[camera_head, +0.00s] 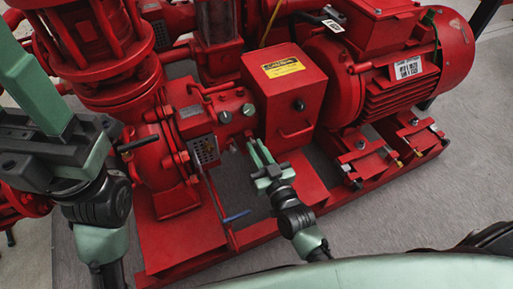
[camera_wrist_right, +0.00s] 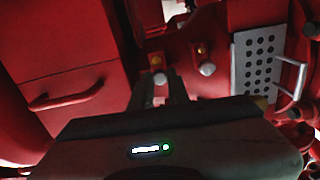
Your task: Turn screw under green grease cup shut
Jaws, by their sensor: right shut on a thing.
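My right gripper (camera_head: 256,146) reaches up to the red pump housing, just left of the red box with a handle. In the right wrist view its two dark fingers (camera_wrist_right: 162,88) stand on either side of a small pale-ended fitting (camera_wrist_right: 159,77), which looks like the screw, and are shut on it. A brass-coloured piece (camera_wrist_right: 156,61) shows by that fitting.
The red box (camera_head: 290,95) with a yellow label stands close right of my right gripper. A second pale knob (camera_wrist_right: 207,69) and a perforated plate (camera_wrist_right: 258,62) are nearby. A blue-handled lever (camera_head: 236,216) stands low in front. Grey floor (camera_head: 420,200) is free at right.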

